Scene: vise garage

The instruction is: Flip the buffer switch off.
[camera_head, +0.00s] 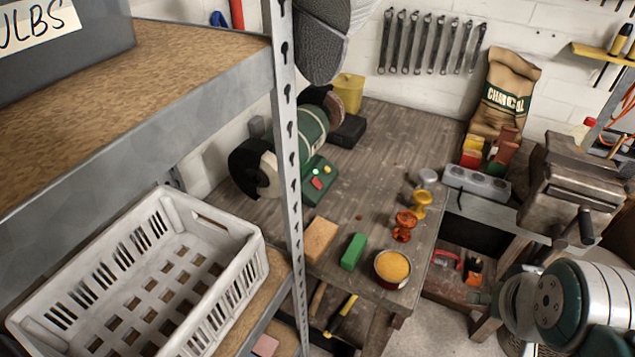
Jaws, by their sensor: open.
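The buffer (312,132) is a green bench machine on the wooden workbench, with a dark-and-pale wheel at its near left end and a brownish wheel at its far end. On its green base is a small switch panel (320,178) with a red part and a small pale-and-red part. The switch position is too small to tell. A shelf post partly hides the buffer. My gripper's fingers do not show; only what looks like part of my arm is at the bottom right, well away from the buffer.
A metal shelf post (288,150) stands in front of the bench's left side. A white crate (235,262) sits on the lower shelf. Orange and yellow pieces, a green block (353,252) and a round tin (391,283) line the bench front. A vise (570,175) stands right.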

